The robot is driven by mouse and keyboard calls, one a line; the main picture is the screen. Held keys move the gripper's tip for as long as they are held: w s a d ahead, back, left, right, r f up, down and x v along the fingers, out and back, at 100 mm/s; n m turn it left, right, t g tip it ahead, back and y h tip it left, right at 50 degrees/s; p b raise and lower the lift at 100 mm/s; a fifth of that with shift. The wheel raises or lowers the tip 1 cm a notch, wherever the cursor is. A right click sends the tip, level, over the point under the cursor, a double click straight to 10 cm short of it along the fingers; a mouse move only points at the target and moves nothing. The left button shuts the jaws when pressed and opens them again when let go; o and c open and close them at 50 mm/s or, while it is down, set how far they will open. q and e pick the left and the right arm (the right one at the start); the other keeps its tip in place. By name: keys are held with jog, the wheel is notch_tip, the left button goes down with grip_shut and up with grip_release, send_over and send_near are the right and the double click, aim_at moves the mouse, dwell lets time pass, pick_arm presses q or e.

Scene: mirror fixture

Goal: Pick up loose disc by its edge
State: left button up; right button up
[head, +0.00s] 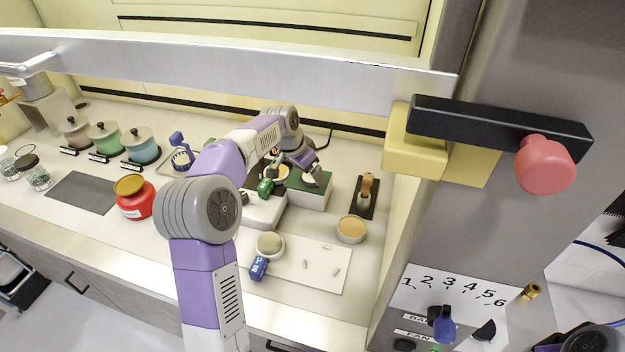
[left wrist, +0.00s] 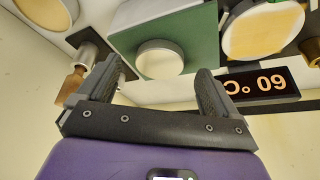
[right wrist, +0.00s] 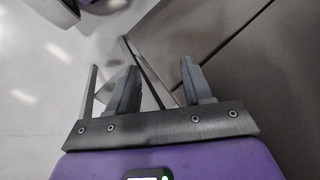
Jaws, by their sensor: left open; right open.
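A pale round disc (left wrist: 160,60) sits on the green block (left wrist: 193,38) in the left wrist view; the disc also shows in the head view (head: 313,180), partly hidden by my gripper. I cannot tell for sure that it is the loose one. A larger cream disc (left wrist: 264,32) in a dark holder is to its right. My left gripper (left wrist: 165,78) is open, with the pale disc ahead between its fingertips and nothing held. In the head view it is over the green block (head: 310,198). My right gripper (right wrist: 158,75) is open and empty, away from the bench.
A wooden-handled tool (head: 367,188) stands right of the block. A round tan-topped dish (head: 351,229) and a white tray (head: 325,279) are in front. A red jar (head: 134,198) is at left. A metal sash bar (head: 230,75) crosses above the bench.

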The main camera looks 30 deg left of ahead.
pick_arm(q)
jog(key=shift+x, duration=0.95)
jog(key=shift+r, duration=0.15)
jog(key=c, duration=1.2)
